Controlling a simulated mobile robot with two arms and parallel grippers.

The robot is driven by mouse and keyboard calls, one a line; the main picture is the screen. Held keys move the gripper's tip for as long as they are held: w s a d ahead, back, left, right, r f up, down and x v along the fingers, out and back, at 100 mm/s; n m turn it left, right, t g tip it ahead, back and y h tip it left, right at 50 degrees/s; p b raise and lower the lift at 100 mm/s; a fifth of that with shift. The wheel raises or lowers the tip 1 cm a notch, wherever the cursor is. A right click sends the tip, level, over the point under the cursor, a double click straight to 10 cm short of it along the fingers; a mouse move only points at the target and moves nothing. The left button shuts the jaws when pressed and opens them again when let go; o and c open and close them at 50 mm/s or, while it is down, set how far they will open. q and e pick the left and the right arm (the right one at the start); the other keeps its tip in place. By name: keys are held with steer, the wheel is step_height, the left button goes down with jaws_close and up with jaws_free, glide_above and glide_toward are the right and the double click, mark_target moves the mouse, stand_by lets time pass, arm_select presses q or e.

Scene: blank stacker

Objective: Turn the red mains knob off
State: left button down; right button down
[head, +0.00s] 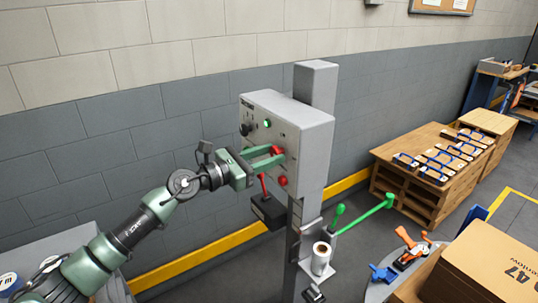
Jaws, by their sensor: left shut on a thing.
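The grey control box (306,130) is mounted on a grey post in the middle of the head view. The red knob (277,150) is on its front face and is partly hidden by my fingers. My left gripper (271,157) reaches in from the left, with its two green fingers closed around the red knob. How far the knob is turned cannot be made out. A second round red button (283,181) sits lower on the box, just below my gripper. My right gripper is not in view.
A green lamp (267,123) and a black knob (245,129) are on the box. A red-handled lever (263,185) rises from a black box below my gripper. A long green lever (365,216) sticks out right of the post. A wooden bench (405,185) stands further back.

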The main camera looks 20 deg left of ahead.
arm_select(q)
steer(key=n+p, duration=0.3)
steer(key=shift+r, duration=0.15)
steer(key=n+p, duration=0.3)
steer(key=n, duration=0.3)
steer(key=shift+p, duration=0.4)
steer(key=n+p, duration=0.3)
steer(key=n, duration=0.1)
steer(key=shift+n+p, duration=1.1)
steer(key=shift+n, duration=1.1)
steer(key=shift+f, duration=0.2)
steer(key=c, duration=0.9)
jaws_free()
steer(key=shift+c, duration=0.2)
